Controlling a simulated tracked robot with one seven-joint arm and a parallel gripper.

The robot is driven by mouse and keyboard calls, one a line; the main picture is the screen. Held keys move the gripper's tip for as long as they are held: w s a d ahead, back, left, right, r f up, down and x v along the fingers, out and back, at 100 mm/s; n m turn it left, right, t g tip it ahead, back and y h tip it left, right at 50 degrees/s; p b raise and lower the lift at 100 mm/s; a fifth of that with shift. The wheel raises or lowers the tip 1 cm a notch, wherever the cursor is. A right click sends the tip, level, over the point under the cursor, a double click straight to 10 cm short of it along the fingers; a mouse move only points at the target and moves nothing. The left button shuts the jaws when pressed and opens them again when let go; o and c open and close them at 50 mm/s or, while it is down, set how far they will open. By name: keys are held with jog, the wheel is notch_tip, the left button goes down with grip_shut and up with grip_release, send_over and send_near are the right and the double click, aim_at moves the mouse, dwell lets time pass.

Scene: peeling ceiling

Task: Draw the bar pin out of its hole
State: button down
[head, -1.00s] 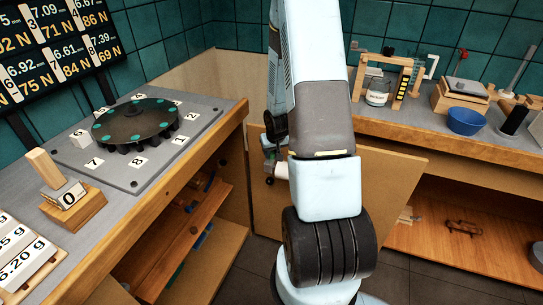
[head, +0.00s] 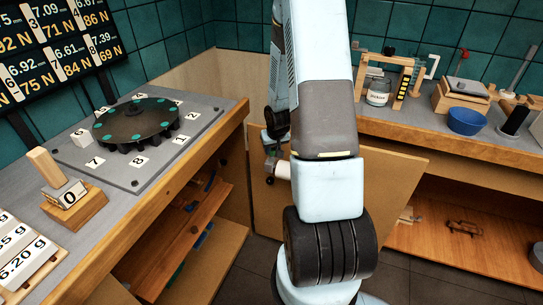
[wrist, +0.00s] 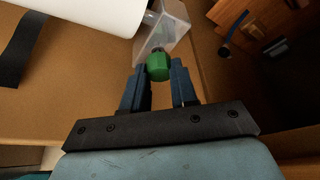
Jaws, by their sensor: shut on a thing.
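A green knob (wrist: 159,67), which looks like the head of the bar pin, sits between the fingertips of my gripper (wrist: 159,76) in the wrist view. The two dark blue fingers are shut on it. Just beyond the knob is a clear, see-through block (wrist: 165,25); a short dark piece shows where knob and block meet. The pin's shaft and the hole cannot be made out. A white cylinder (wrist: 95,12) lies beside the block at upper left. In the head view my arm hides most of this place, and the fingertips cannot be made out there.
A tan panel (head: 385,185) stands low behind my arm. The left bench (head: 215,125) carries a dark round disc (head: 135,121) on a numbered plate. The right bench (head: 430,128) holds a wooden frame, a jar (head: 378,93) and a blue bowl (head: 467,121). Open shelves lie below both benches.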

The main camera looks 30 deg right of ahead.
aim_at(272, 151)
jog(key=shift+r, duration=2.6)
jog(key=shift+a, duration=0.15)
